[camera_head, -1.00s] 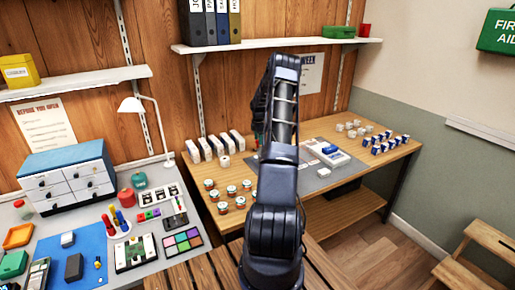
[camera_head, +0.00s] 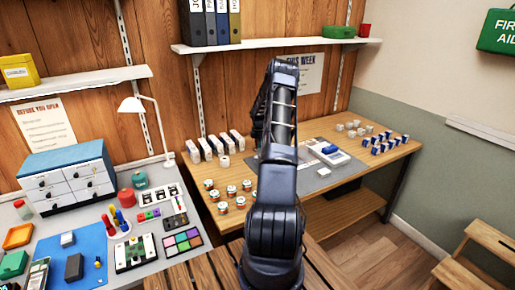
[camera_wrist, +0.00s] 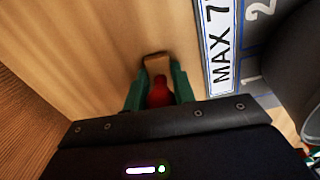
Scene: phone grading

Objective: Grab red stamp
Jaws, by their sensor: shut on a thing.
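The red stamp (camera_wrist: 158,92) shows in the wrist view as a rounded red piece between the two green fingers of my gripper (camera_wrist: 155,90). The fingers are shut on it from both sides. A brown block-like end (camera_wrist: 156,63) shows just beyond the red part; I cannot tell whether it belongs to the stamp. In the head view my arm covers the gripper and the stamp.
The wooden table (camera_head: 325,205) carries a grey mat (camera_head: 312,181), several small jars (camera_head: 231,190), white boxes (camera_head: 206,148) and blue-and-white boxes (camera_head: 381,143). A panel reading "MAX" (camera_wrist: 222,50) lies right of the gripper. A cluttered bench (camera_head: 75,210) stands left.

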